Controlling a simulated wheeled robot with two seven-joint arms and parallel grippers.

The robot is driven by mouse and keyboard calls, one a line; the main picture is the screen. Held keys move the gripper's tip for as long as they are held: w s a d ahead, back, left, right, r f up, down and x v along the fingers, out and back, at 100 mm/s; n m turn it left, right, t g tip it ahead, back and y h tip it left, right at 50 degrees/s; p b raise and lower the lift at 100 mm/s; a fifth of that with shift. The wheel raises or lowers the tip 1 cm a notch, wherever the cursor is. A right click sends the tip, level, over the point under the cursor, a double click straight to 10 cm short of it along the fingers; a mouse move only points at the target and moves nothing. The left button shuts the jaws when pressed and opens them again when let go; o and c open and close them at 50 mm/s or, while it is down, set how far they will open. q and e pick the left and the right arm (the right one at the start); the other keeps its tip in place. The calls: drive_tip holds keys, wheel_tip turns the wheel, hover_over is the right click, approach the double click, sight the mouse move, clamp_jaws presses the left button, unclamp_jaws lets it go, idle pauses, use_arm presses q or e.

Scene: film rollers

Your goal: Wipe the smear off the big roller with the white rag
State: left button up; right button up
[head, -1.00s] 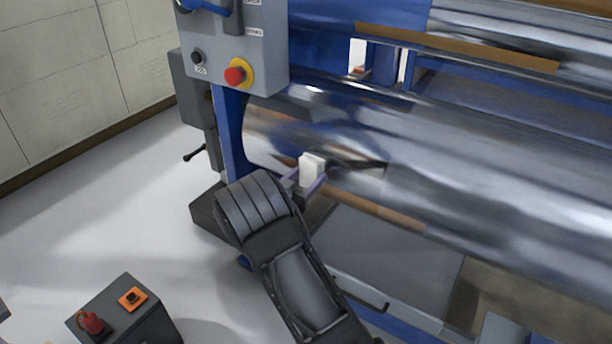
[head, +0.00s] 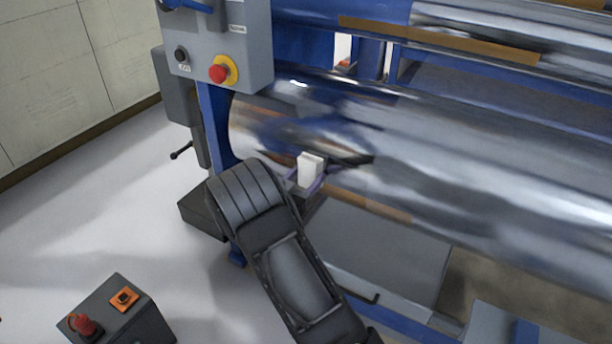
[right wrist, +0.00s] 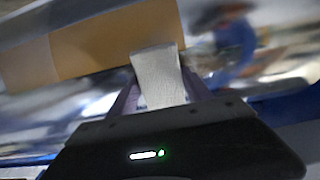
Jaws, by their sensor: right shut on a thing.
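The big roller (head: 450,180) is a shiny metal cylinder running from the centre to the right edge of the head view. A dark smear-like patch (head: 352,158) shows on its left part, though reflections make its outline hard to tell. My right gripper (head: 308,182) is shut on the white rag (head: 310,168), a small white block at the roller's front near its left end. The rag also stands between the fingers in the right wrist view (right wrist: 159,76). I cannot tell whether the rag touches the roller. My left gripper is not in view.
A grey control box (head: 215,45) with a red button hangs at the roller's left end on a blue frame. Brown strips lie above (head: 440,40) and below the roller. A dark box with a red knob (head: 118,312) stands at the lower left.

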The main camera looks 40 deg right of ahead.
drive_tip(key=shift+s+d, duration=0.35)
drive_tip(key=shift+s, duration=0.45)
drive_tip(key=shift+s+d, duration=0.3)
drive_tip(key=shift+s, duration=0.45)
drive_tip(key=shift+s, duration=0.1)
drive_tip(key=shift+w+a, duration=0.25)
drive_tip(key=shift+w, duration=0.4)
drive_tip(key=shift+w+a, duration=0.25)
drive_tip(key=shift+w, duration=0.35)
drive_tip(key=shift+w+a, duration=0.2)
drive_tip(key=shift+w, duration=0.25)
drive_tip(key=shift+w+a+b, duration=0.25)
drive_tip(key=shift+w+b, duration=0.5)
drive_tip(key=shift+w, duration=0.45)
drive_tip(key=shift+w+a, duration=0.15)
drive_tip(key=shift+w, duration=0.35)
